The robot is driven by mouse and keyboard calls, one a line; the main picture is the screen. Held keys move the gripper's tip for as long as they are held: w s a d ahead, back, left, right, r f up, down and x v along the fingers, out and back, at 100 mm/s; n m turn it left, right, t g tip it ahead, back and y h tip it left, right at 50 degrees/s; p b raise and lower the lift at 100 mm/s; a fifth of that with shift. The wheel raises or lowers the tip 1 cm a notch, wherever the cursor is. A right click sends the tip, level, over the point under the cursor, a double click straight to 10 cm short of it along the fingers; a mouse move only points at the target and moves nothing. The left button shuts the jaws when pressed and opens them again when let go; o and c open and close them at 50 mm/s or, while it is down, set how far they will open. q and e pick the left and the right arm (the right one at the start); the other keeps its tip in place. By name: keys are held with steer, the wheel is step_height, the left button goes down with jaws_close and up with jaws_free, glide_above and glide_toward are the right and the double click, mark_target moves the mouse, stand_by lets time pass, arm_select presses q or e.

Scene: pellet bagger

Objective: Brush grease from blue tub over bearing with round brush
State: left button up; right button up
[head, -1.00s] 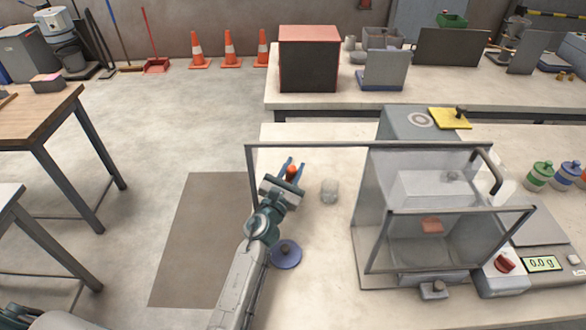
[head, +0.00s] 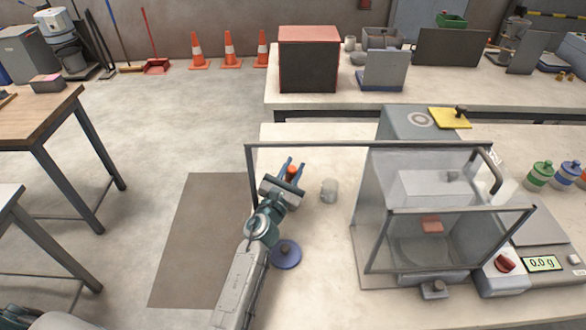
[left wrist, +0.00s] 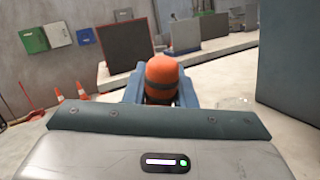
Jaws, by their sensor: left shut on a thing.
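My left gripper (head: 290,172) is shut on an orange-ended handle (head: 292,171) above the left part of the bench. The handle has a dark band in the left wrist view (left wrist: 162,78), between the blue fingers. Its lower end is hidden, so I cannot see bristles. A round blue piece with a dark knob (head: 286,255) lies beside my left forearm; I cannot tell whether it is a tub or a lid. A blue and white canister (head: 566,173) stands at the far right beside a green one (head: 540,174). I cannot make out a bearing. My right gripper is out of view.
A clear-panelled framed enclosure (head: 440,190) fills the middle of the bench, right of my gripper. A small glass jar (head: 329,190) stands close to the gripper's right. A scale display (head: 542,264) is at the right. A yellow plate (head: 450,118) lies behind.

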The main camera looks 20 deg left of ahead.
arm_select(q)
steer(key=shift+f, duration=0.1)
step_height(320, 180, up, 2)
steer(key=shift+r+p, duration=0.2)
steer(key=shift+p, duration=1)
step_height(320, 180, up, 5)
steer(key=p, duration=0.4)
steer(key=shift+f, duration=0.15)
